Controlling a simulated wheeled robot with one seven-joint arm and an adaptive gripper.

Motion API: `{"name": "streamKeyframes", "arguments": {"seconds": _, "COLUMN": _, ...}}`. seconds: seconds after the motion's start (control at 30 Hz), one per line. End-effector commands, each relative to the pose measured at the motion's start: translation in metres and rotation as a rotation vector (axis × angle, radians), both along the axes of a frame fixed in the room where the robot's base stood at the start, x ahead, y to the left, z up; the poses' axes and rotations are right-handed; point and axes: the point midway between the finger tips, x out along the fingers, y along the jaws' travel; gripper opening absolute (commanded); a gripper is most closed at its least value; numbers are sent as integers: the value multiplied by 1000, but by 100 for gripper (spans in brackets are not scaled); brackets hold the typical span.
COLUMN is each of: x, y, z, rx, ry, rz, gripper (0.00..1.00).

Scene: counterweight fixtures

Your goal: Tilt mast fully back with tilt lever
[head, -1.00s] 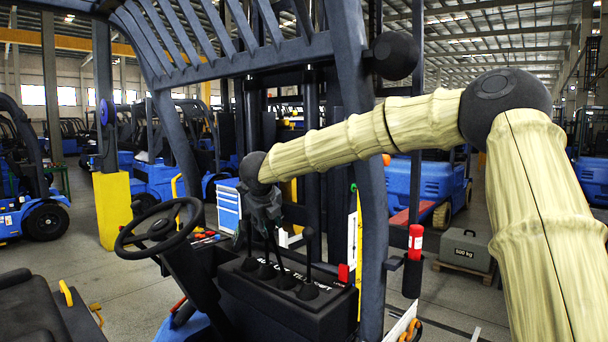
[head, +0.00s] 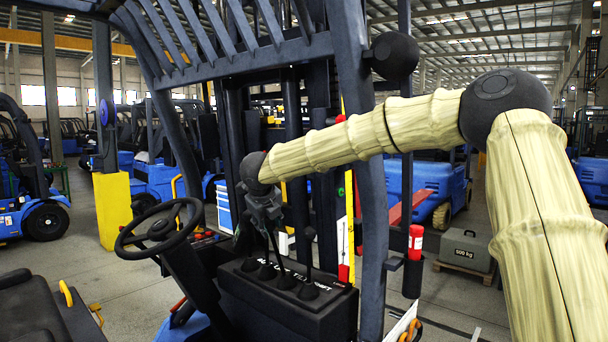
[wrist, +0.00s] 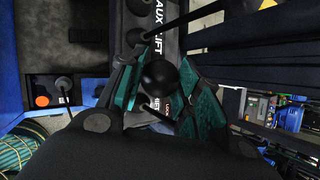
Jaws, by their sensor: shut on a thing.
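My gripper (head: 264,212) is shut on the black ball knob of a lever (wrist: 160,78) on the dark lever console (head: 290,318). I take this for the tilt lever, but its label is hidden by my fingers. Several levers stand in a row there; the rightmost one (head: 309,236) stands free. In the wrist view another knob (wrist: 135,37) sits just above the held one, by the AUX and LIFT lettering. The mast (head: 294,150) stands behind the console, its dark uprights leaning slightly, partly hidden by my arm.
The steering wheel (head: 160,228) and seat (head: 35,310) are left of the levers. The cab's front pillar (head: 372,210) stands close under my arm. A red and white cylinder (head: 416,240) is on its right. A 500 kg weight (head: 465,249) sits farther right.

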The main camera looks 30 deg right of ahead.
Motion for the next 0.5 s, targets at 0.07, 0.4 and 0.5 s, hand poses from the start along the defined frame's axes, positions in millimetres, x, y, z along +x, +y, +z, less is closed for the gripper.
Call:
{"name": "streamKeyframes", "arguments": {"seconds": 0.07, "x": 0, "y": 0, "z": -1, "rx": 0, "ry": 2, "rz": 0, "gripper": 20}}
{"name": "streamKeyframes", "arguments": {"seconds": 0.4, "x": 0, "y": 0, "z": -2, "rx": 0, "ry": 2, "rz": 0, "gripper": 20}}
{"name": "streamKeyframes", "arguments": {"seconds": 0.5, "x": 1, "y": -2, "z": 0, "rx": 1, "ry": 2, "rz": 0, "gripper": 21}}
